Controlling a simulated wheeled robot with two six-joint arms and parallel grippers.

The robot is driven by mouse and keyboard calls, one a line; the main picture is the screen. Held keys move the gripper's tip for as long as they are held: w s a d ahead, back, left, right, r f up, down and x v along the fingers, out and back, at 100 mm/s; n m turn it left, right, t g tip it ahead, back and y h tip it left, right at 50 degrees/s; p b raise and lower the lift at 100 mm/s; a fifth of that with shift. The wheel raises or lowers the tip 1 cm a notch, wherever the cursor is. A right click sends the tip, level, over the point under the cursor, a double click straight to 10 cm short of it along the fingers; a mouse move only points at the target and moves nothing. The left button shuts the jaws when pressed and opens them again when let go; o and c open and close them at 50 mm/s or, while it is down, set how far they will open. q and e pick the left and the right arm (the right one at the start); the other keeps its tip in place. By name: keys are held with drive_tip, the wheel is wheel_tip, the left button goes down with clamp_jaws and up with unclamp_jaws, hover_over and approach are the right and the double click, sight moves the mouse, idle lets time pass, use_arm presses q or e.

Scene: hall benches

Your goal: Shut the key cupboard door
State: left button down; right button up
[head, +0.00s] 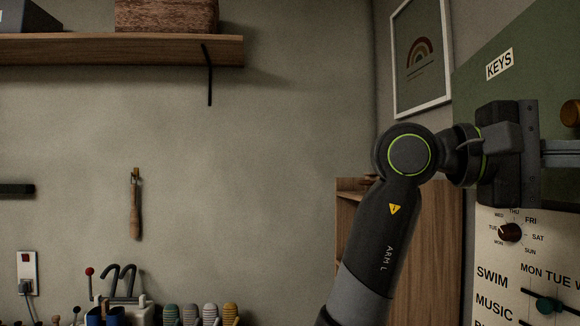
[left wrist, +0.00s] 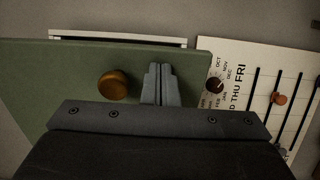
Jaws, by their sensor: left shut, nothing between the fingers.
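The green key cupboard door (head: 480,85), labelled KEYS, is at the right of the head view and runs out of frame. It also fills the left of the left wrist view (left wrist: 50,85). Its round wooden knob (head: 571,113) shows also in the left wrist view (left wrist: 113,84). Past the door's edge there, a pale rim (left wrist: 120,38) with a dark strip shows; the door seems ajar, how far I cannot tell. My left gripper (head: 562,153) is shut and empty, just below the knob; its fingertips (left wrist: 162,70) lie over the door, contact unclear. My right gripper is not in view.
A planner board (head: 495,250) with knobs and sliders hangs below the door. A framed picture (head: 421,58) hangs left of it. A wooden cabinet (head: 430,250) stands behind my left arm.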

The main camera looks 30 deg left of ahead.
use_arm(q)
drive_tip(key=w+p+x, duration=0.1)
drive_tip(key=p+x, duration=0.2)
drive_tip(key=x, duration=0.9)
drive_tip(key=shift+w+d+r, duration=0.2)
drive_tip(key=shift+d+r, duration=0.05)
drive_tip(key=shift+r, duration=0.05)
drive_tip(key=shift+r, duration=0.1)
drive_tip(key=shift+a, duration=0.1)
